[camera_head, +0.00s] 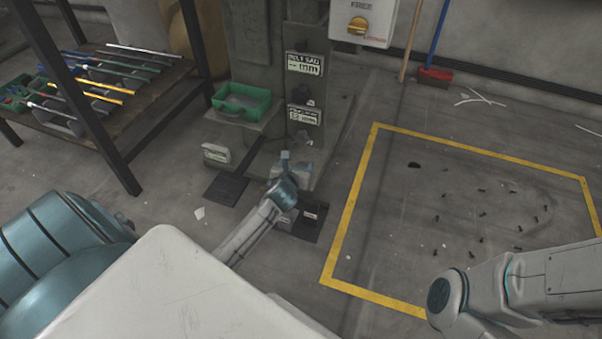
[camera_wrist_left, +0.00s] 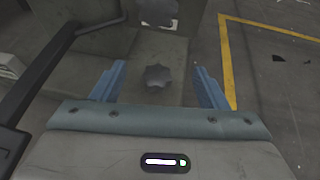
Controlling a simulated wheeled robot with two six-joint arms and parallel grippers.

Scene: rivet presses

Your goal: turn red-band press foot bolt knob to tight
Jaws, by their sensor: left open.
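A dark star-shaped knob (camera_wrist_left: 157,76) shows in the left wrist view, on the grey foot of the press. My left gripper (camera_wrist_left: 158,84) is open. Its two blue fingers stand on either side of the knob in that view, with visible gaps; depth is hard to judge. In the head view, my left gripper (camera_head: 292,165) is low at the front of the grey press column (camera_head: 262,55), and it and the arm hide part of the press foot. No red band can be made out on the press. My right gripper is out of the picture.
A green tray (camera_head: 241,102) sits on a press ledge. Dark floor pads (camera_head: 226,189) lie in front. A rack table (camera_head: 140,107) with rods stands left. The yellow-outlined floor area (camera_head: 345,215) at right holds several small dark pieces. A red broom (camera_head: 436,75) leans at the back.

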